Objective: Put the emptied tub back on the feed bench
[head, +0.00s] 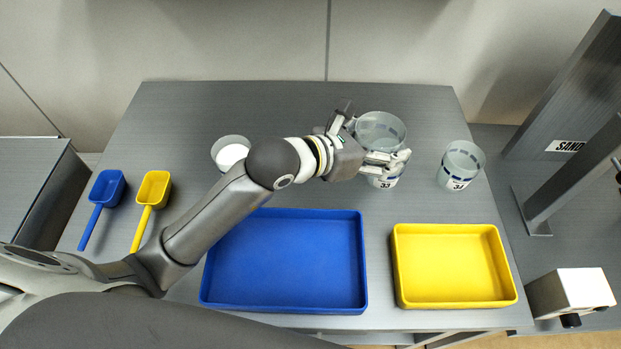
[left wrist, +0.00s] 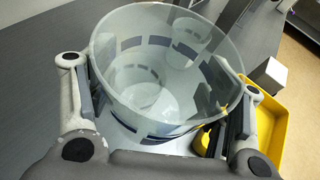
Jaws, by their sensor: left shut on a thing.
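A clear tub labelled 33 (head: 381,128) is at the back right of the grey bench (head: 290,100). My left gripper (head: 385,160) is shut on it, with fingers on both sides. In the left wrist view the tub (left wrist: 150,95) looks empty and stands between the finger pads. I cannot tell whether its base touches the bench. A second clear tub, labelled 34 (head: 461,166), stands to its right and looks empty. A third tub (head: 230,152), to the left behind my arm, holds something white. My right gripper is not in view.
A blue tray (head: 285,262) and a yellow tray (head: 452,265) lie along the front of the bench. A blue scoop (head: 107,187) and a yellow scoop (head: 153,190) lie at the left. A post marked SAND (head: 570,146) and a white box (head: 582,292) are at the right.

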